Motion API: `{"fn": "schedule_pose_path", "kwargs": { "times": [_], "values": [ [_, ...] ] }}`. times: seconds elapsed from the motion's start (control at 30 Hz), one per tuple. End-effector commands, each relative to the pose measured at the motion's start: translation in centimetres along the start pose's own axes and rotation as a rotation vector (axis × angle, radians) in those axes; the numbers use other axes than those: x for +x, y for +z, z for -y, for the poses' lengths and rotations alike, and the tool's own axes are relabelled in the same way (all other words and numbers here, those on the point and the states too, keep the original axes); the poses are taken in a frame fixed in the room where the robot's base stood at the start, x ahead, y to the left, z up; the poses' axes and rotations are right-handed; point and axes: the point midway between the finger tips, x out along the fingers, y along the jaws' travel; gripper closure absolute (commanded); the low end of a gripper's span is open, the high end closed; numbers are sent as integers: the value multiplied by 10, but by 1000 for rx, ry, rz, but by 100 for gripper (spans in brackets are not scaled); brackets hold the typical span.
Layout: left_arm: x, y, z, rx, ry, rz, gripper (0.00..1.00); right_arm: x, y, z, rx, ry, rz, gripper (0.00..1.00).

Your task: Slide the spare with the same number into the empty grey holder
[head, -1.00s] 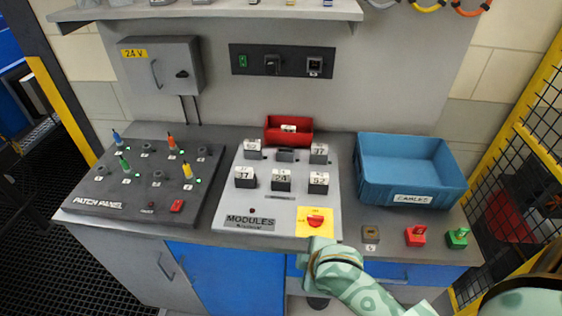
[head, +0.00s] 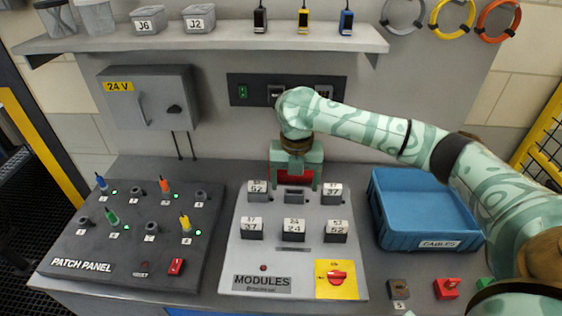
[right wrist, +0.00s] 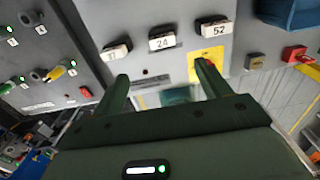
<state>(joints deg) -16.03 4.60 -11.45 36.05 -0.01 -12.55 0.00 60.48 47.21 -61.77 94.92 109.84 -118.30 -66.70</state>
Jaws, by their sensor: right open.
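My right gripper (head: 294,184) is open, its fingers pointing down in front of the red bin (head: 292,172) behind the module panel (head: 240,262). It also shows open in the right wrist view (right wrist: 162,72), with nothing between its fingers. The grey holder (head: 294,196) in the middle of the back row looks empty, just below the gripper. Left of it is a module marked 52 (head: 258,188), right of it one marked 37 (head: 331,191). The front row holds modules 37 (head: 251,231), 24 (head: 293,231) and 52 (head: 336,233). The bin's contents are hidden. My left gripper is out of view.
A blue cables bin (head: 425,225) stands right of the panel. The patch panel (head: 130,250) with upright plugs stands left. A yellow plate with a red knob (head: 337,278) is at the panel's front right. A shelf (head: 210,40) hangs above.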

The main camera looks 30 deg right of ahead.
Motion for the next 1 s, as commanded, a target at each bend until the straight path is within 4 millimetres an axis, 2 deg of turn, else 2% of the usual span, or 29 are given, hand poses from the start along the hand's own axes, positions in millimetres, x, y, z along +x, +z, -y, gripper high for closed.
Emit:
{"fn": "schedule_pose_path", "kwargs": {
  "times": [0.07,0.17,0.4,0.47,0.57,0.73,0.9,1.0],
  "values": [
    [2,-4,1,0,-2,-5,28,-1,0,3,-7,-3,-6,24],
    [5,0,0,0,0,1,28,9,0,4,-8,-4,-8,24],
    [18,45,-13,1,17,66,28,62,1,2,-6,-5,-11,24],
    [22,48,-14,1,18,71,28,77,1,2,-7,-5,-11,24],
    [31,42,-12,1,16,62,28,100,1,3,-6,-4,-11,24],
    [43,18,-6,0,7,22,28,134,0,3,-6,-5,-9,24],
    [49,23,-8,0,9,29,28,154,1,3,-6,-3,-7,24],
    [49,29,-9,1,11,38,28,159,0,2,-7,-2,-7,24]
  ]
}}
